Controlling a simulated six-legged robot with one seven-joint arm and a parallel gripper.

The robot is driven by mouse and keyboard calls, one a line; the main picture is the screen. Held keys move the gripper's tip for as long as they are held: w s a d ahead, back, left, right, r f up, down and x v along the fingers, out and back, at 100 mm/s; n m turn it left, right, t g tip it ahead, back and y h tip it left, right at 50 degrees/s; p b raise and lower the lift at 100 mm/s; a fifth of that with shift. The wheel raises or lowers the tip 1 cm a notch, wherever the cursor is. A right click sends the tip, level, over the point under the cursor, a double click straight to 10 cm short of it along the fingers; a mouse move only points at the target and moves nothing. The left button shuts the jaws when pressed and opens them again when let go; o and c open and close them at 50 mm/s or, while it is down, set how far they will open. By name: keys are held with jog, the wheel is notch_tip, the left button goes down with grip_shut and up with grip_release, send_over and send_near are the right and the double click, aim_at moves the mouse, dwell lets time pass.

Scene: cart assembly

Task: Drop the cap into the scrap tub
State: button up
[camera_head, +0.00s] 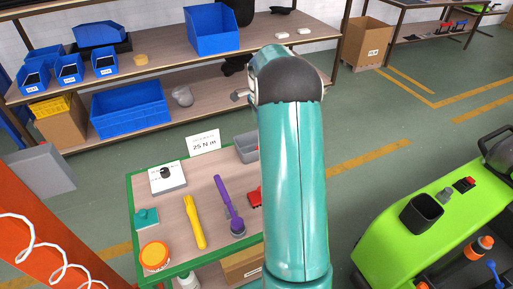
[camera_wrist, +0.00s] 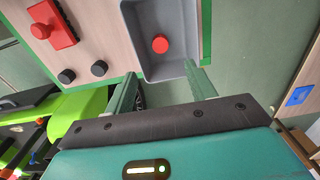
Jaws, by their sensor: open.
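A grey tub (camera_wrist: 183,70) stands at the edge of the green-rimmed table in the wrist view. A round red cap (camera_wrist: 160,43) lies inside it, on its floor. My gripper (camera_wrist: 160,75) is open, its two green fingers apart with nothing between them, at the near end of the tub and clear of the cap. In the head view part of the grey tub (camera_head: 245,147) shows beside my teal arm, which hides the rest of it and my gripper.
In the wrist view a red part (camera_wrist: 52,25) and two black round pieces (camera_wrist: 67,76) (camera_wrist: 99,68) are on the table. In the head view a yellow tool (camera_head: 194,220), a purple tool (camera_head: 229,205) and an orange-lidded jar (camera_head: 155,256) lie there. A green cart (camera_head: 395,240) stands at right.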

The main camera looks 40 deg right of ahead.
notch_tip(320, 180, up, 8)
jog(key=shift+f, duration=0.2)
dwell(0.4)
jog(key=s+a+r+n+t, duration=0.1)
jog(key=s+a+r+n, duration=0.25)
jog(key=a, duration=0.35)
jog(key=s+a+r+n+t, duration=0.1)
jog(key=s+a+r+n, duration=0.2)
jog(key=a, duration=0.5)
jog(key=s+a+r+n, duration=0.1)
jog(key=a+r+n, duration=0.35)
jog(key=a, duration=0.25)
jog(key=s+a+f+n+t, duration=0.2)
jog(key=s+a+n+t, duration=0.1)
jog(key=s+a+n, duration=0.7)
jog(key=s+a, duration=0.4)
jog(key=s, duration=0.3)
jog(key=shift+s+a+t, duration=0.15)
jog(key=shift+a+t, duration=0.15)
jog(key=shift+f, duration=0.1)
